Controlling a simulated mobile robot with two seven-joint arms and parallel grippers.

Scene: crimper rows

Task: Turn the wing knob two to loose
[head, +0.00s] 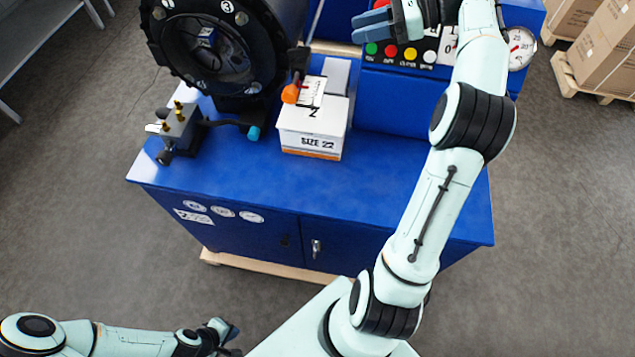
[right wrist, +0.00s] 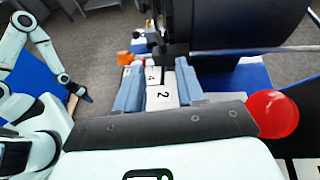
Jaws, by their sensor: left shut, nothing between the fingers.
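I cannot make out a wing knob marked two for certain. My right gripper (head: 371,24) is open at the top of the head view, beside a red button and above the button panel. Its two blue-grey fingers (right wrist: 158,92) stand apart with nothing gripped. My left gripper (head: 230,330) is shut and empty, low in front of the blue bench (head: 250,180).
A black ring-shaped crimper head (head: 225,85) stands at the bench's back left. A block with brass fittings (head: 178,122) sits left. An orange knob (head: 290,94) is by the box. A panel with coloured buttons (head: 410,54) and a gauge (head: 520,47) are right. The bench front is clear.

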